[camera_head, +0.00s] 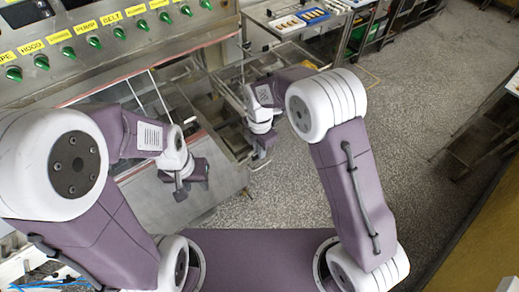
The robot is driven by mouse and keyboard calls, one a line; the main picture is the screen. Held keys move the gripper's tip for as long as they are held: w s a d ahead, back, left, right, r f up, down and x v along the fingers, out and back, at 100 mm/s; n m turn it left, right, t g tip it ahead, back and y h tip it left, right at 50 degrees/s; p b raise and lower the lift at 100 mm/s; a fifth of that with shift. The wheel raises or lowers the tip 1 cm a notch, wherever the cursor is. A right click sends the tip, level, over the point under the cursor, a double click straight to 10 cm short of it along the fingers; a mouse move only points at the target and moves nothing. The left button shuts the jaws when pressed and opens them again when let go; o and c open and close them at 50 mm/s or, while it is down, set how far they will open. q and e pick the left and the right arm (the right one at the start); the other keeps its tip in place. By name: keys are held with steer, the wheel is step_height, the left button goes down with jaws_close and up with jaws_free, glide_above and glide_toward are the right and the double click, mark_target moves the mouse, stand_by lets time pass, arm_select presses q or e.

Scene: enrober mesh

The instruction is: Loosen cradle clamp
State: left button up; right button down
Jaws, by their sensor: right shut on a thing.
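My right gripper (262,146) points down at the right end of the metal machine frame (228,140). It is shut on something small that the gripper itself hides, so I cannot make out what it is. My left gripper (185,186) hangs over the bare sheet-metal surface (215,192) in the middle. Its fingers are small and dark from here, and I cannot tell whether they are open or shut. I cannot pick out the cradle clamp as a separate shape in this view.
A control panel with several green knobs (94,42) and yellow labels runs along the upper left. A metal table (342,40) with small trays stands at the back. Dark racks (480,140) line the right side. The speckled floor (420,95) between is open.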

stand_by(0.4)
steer(key=c, duration=1.5)
jaws_free()
steer(key=shift+r, duration=0.1)
step_height(320, 180, up, 8)
steer(key=b, duration=0.3)
steer(key=shift+r, duration=0.45)
steer(key=shift+d, duration=0.1)
